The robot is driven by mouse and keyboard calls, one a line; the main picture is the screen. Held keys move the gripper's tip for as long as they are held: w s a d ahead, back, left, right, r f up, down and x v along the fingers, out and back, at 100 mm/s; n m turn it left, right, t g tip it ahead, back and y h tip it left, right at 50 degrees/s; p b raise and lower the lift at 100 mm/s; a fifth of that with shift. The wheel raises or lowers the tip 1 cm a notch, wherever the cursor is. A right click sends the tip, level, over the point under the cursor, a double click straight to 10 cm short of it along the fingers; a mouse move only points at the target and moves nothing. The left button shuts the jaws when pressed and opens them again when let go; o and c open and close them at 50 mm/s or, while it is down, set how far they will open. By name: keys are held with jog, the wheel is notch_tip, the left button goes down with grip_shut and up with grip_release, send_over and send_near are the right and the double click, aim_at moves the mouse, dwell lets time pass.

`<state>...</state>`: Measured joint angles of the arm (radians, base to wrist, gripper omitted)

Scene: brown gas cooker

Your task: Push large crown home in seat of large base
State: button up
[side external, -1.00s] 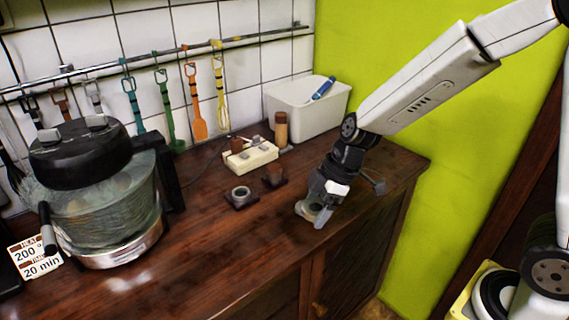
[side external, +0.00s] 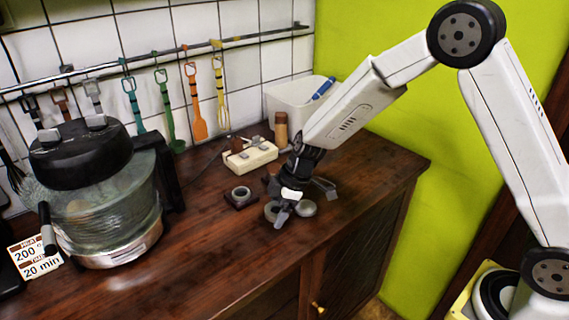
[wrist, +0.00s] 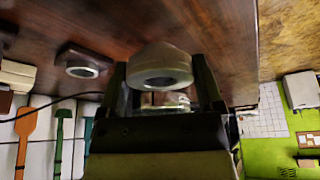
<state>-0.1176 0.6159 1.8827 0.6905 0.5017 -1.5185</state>
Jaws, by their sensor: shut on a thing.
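My gripper (side external: 280,216) is low over the front right of the counter, shut on a pale round part with a hole, seen between its fingers in the wrist view (wrist: 163,68). I cannot tell which is the large base.
A cream block (side external: 250,158) with small parts on it lies behind, beside a brown jar (side external: 281,130) and a white bin (side external: 295,98). A glass cooker (side external: 105,205) stands at the left. The front middle counter is clear.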

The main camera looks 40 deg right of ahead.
aim_at(273, 230)
jog(key=shift+w+f, duration=0.4)
jog(key=shift+f, duration=0.05)
jog(key=shift+w+a+f, duration=0.15)
jog(key=shift+w+f, duration=0.35)
jog(key=shift+f, duration=1.45)
jog(key=shift+f, duration=0.2)
jog(key=o, duration=1)
jog(key=shift+w+v, duration=0.1)
jog(key=shift+v, duration=1.85)
jog(key=shift+w+v, duration=0.15)
jog(key=shift+v, duration=1.8)
